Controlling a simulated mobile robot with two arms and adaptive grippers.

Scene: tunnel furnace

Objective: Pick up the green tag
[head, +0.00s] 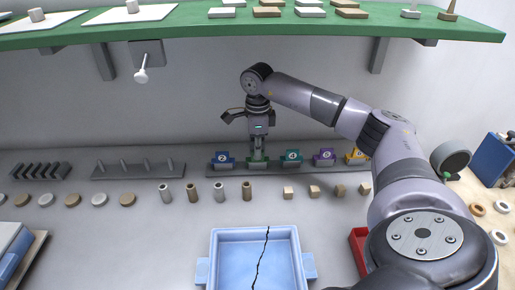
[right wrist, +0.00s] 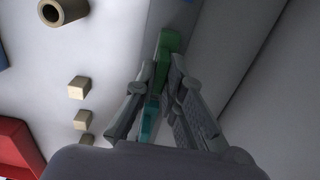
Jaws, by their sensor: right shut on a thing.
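The green tag (head: 257,157) stands in the row on the grey rail at the back of the worktop, between a blue tag (head: 223,159) and a teal tag (head: 291,158). My right gripper (head: 258,150) reaches down from above and is shut on the green tag, covering its upper part and any number on it. In the right wrist view, green (right wrist: 168,42) shows at the fingertips, with teal (right wrist: 149,122) lower down between the fingers. I cannot tell whether the green tag is clear of the rail. My left gripper is out of view.
A purple tag (head: 324,157) and an orange tag (head: 356,157) stand farther right. Small cylinders (head: 247,191) and tan cubes (head: 340,190) line up in front. A cracked blue tray (head: 223,234) sits nearer. A green shelf (head: 180,26) hangs above.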

